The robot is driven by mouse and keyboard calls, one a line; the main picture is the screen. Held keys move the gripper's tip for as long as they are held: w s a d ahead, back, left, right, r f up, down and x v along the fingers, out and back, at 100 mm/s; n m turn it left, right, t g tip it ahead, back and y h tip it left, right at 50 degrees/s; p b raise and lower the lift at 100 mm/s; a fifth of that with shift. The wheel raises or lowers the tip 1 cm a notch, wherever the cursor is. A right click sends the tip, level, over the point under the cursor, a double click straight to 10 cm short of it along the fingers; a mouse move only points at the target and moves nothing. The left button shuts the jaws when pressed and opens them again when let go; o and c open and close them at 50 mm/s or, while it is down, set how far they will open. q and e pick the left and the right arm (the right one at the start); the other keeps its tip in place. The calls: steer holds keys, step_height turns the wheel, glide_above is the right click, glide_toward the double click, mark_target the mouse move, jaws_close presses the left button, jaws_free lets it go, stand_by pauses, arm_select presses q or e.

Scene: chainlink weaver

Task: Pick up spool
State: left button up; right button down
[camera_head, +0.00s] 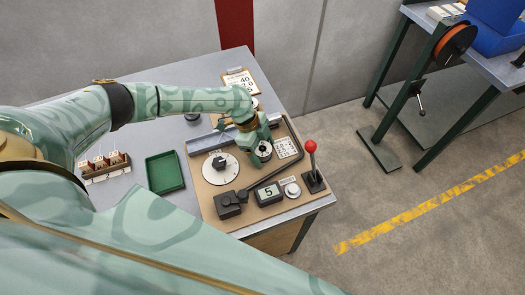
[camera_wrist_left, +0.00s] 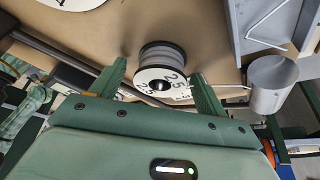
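A small spool (camera_wrist_left: 163,62) with black flanges, grey winding and a white face marked 2.5 shows in the left wrist view. It also shows in the head view (camera_head: 264,150), on the tan work board near the far right of the bench. My left gripper (camera_wrist_left: 160,88) is open, with one green finger on each side of the spool and a visible gap at both sides. In the head view my left gripper (camera_head: 262,146) is over the spool and partly covers it. My right gripper is not in view.
The board (camera_head: 208,200) carries a white dial (camera_head: 229,169), a black-handled lever, a counter reading 5 (camera_head: 268,193) and a red-knobbed lever (camera_head: 310,147). A green tray (camera_head: 153,174) and a rack of small blocks (camera_head: 104,167) stand left. A grey cup (camera_wrist_left: 272,85) is near the gripper's right finger.

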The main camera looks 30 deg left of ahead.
arm_select(q)
steer(key=c, duration=1.2)
steer(key=shift+o, duration=0.3)
step_height(320, 180, up, 10)
steer(key=shift+f+p, duration=0.15)
steer(key=shift+p, duration=0.85)
steer(key=shift+r, duration=0.2)
